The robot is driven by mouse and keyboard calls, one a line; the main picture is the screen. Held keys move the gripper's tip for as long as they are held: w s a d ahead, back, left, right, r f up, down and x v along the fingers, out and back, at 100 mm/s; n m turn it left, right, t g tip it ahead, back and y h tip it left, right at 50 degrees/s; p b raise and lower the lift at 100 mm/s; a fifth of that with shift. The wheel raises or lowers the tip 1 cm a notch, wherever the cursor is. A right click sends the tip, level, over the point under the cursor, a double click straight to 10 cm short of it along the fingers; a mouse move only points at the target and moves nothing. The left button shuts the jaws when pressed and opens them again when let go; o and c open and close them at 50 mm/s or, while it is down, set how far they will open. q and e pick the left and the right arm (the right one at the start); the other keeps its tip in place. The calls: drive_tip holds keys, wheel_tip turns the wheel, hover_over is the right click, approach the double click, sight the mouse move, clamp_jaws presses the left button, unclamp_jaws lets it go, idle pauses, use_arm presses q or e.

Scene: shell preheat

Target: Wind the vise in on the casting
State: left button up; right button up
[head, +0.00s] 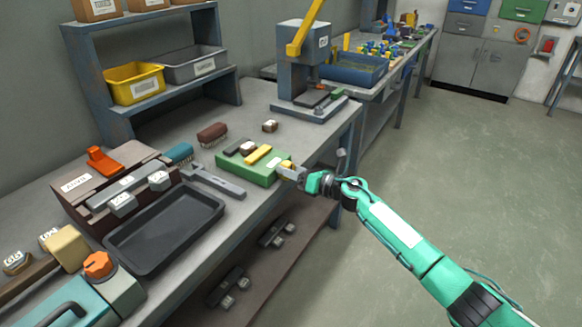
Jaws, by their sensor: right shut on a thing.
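The green vise (235,168) sits near the front edge of the grey workbench, in the middle of the head view. On top of it lie a yellow bar (258,155) and small dark blocks with pale faces (240,147); I cannot tell for sure which is the casting. My right gripper (292,173) reaches in from the right and is shut at the right end of the vise, where the handle is. The fingers hide most of the handle. My left gripper is not in view.
A black tray (150,262) and a grey wrench-like tool (214,183) lie left of the vise. Brushes (212,133), a small brown block (270,126) and a press (300,75) stand behind. A shelf with a yellow bin (134,90) is at the back. Open floor lies right.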

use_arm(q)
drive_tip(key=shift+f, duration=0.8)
use_arm(e)
drive_tip(key=shift+f+m, duration=0.1)
drive_tip(key=shift+m, duration=0.5)
drive_tip(key=o, duration=1)
drive_tip(key=shift+d, duration=0.15)
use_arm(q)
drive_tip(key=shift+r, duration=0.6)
use_arm(e)
drive_tip(key=v, duration=1.3)
drive_tip(key=shift+s+d, duration=0.25)
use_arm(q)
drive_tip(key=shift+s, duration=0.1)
